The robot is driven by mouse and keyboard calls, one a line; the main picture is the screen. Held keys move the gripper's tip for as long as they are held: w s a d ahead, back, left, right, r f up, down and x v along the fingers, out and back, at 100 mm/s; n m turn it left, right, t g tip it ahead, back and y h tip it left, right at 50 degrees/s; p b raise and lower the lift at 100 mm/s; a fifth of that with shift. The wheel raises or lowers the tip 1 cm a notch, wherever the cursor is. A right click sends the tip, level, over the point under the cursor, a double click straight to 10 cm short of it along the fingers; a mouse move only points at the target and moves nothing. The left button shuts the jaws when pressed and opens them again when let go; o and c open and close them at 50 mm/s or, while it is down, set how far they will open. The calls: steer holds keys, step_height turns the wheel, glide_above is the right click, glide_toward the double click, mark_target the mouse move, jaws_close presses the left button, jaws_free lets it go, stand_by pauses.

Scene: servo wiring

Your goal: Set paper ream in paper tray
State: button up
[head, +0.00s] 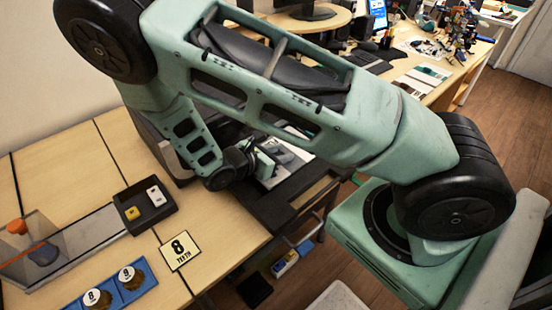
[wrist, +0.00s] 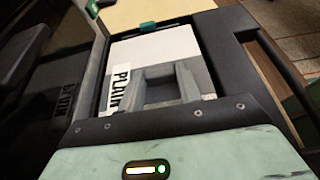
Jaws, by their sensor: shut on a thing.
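The paper ream (wrist: 165,42) is a pale block with a dark "PLAIN" label on its left side in the wrist view. My gripper (wrist: 165,78) has its grey fingers shut on the ream's near part. The ream lies within the outline of the dark paper tray (wrist: 222,45), whose walls show on its left and right. I cannot tell whether the ream touches the tray's floor. In the head view, the ream (head: 290,160) shows partly under my arm, and the dark tray (head: 310,193) is at its near right. My arm hides much of both.
A dark machine body (wrist: 40,70) stands left of the tray in the wrist view. The table's middle is mostly clear.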

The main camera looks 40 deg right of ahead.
steer(key=shift+f, duration=0.55)
steer(key=shift+r, duration=0.15)
steer(key=o, duration=1)
steer(key=shift+o, duration=0.2)
